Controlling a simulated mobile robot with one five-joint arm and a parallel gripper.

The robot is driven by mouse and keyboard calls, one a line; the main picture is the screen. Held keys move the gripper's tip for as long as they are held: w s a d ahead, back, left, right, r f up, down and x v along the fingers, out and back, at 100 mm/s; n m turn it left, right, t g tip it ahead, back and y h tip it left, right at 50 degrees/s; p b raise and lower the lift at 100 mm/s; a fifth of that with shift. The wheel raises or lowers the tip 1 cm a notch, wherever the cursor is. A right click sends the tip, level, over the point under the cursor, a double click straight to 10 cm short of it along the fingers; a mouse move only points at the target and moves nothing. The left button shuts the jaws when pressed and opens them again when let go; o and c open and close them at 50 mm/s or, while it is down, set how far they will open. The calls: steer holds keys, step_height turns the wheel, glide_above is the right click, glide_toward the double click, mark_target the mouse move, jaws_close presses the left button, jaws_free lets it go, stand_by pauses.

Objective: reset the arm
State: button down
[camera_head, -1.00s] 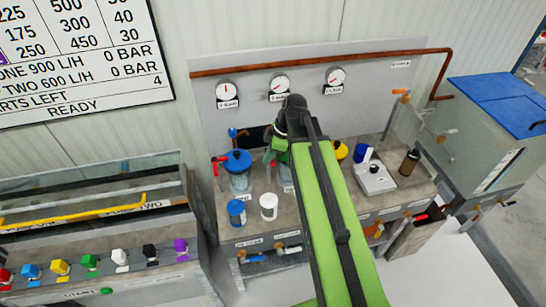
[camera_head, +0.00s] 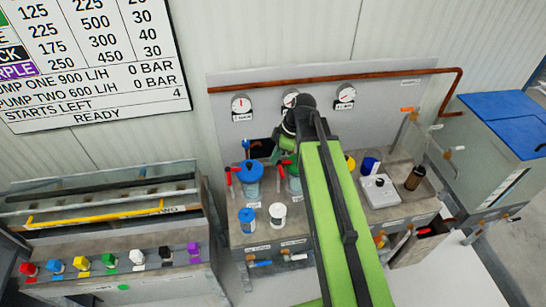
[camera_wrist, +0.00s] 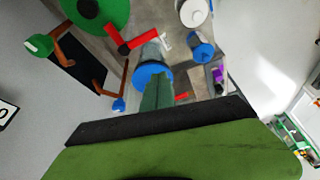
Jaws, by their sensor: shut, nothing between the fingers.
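My arm, green with black joints, reaches up over the bench in the head view. Its black wrist joint (camera_head: 301,116) covers part of the middle gauge. My gripper (camera_head: 284,146) hangs just below that joint, and its end is partly hidden. In the wrist view my gripper (camera_wrist: 156,92) shows as a narrow dark green shape in front of a blue-lidded vessel (camera_wrist: 140,72). It is shut with nothing in it. I cannot tell how far it is from the lid. The same vessel's blue lid (camera_head: 250,170) shows in the head view.
The bench (camera_head: 305,225) carries a blue jar (camera_head: 248,220), a white jar (camera_head: 278,216), a white box (camera_head: 380,192) and a brown bottle (camera_head: 415,178). A copper pipe (camera_head: 375,74) runs above. A blue-lidded tank (camera_head: 505,120) stands right.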

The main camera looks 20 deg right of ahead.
steer(key=p+v, duration=0.1)
steer(key=v, duration=0.1)
steer(key=shift+d+r, duration=0.15)
steer(key=shift+r, duration=0.1)
